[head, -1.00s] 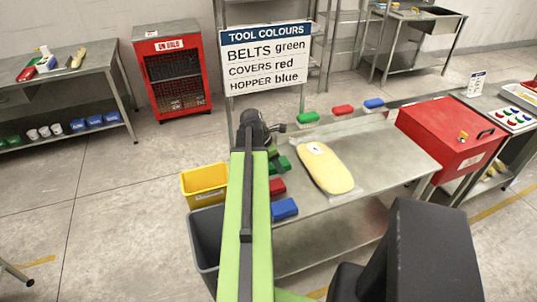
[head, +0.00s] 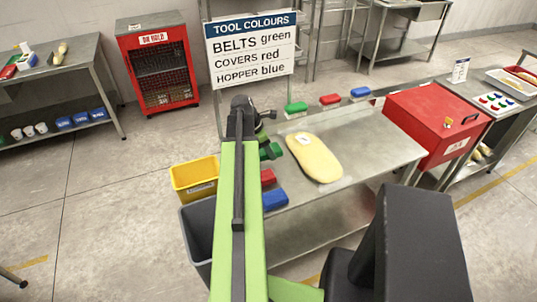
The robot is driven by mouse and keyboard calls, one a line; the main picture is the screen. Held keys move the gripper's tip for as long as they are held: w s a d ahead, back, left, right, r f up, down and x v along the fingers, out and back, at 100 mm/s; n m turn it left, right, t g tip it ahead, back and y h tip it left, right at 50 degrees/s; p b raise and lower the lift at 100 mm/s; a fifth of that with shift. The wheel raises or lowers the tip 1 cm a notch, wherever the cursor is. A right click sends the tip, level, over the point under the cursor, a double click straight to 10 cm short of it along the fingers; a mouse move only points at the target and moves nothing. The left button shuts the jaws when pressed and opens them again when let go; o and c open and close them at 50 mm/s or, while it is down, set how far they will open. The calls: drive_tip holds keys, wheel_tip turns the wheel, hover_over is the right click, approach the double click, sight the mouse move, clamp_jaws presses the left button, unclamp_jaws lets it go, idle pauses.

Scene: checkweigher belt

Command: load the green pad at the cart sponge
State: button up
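A green pad (head: 271,151) lies at the left end of the steel table, in a row with a red pad (head: 268,177) and a blue pad (head: 275,199). My arm hides part of the green pad. A large pale yellow sponge-like block (head: 315,158) with a small white label lies to the right of the pads. My dark gripper (head: 266,114) is up and behind the green pad in the picture, apparently above the table's left edge. It is seen small and from behind, so its opening and any contact are unclear.
Green, red and blue white-bottomed blocks (head: 330,100) line the table's back edge. A red box (head: 436,125) stands at the right. A yellow bin (head: 194,178) and a grey bin (head: 196,228) stand left of the table. A tool-colours sign (head: 250,48) stands behind.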

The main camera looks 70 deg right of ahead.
drive_tip(key=w+d, duration=0.4)
drive_tip(key=d, duration=0.1)
drive_tip(key=w+d, duration=0.4)
drive_tip(key=d, duration=0.1)
drive_tip(key=w+d, duration=0.5)
drive_tip(key=shift+w+r+p, duration=0.1)
drive_tip(key=shift+r+p, duration=0.2)
drive_tip(key=shift+n, duration=0.3)
drive_tip(key=w+f+b, duration=0.1)
drive_tip(key=f+b, duration=0.1)
drive_tip(key=w+f+b, duration=0.1)
drive_tip(key=f+b, duration=0.1)
drive_tip(key=w+f+b, duration=0.2)
drive_tip(key=shift+a+f+b, duration=0.1)
drive_tip(key=shift+f+b, duration=0.95)
idle(0.8)
idle(0.6)
wheel_tip(320, 180, up, 7)
drive_tip(key=p, duration=0.7)
drive_tip(key=shift+r, duration=0.1)
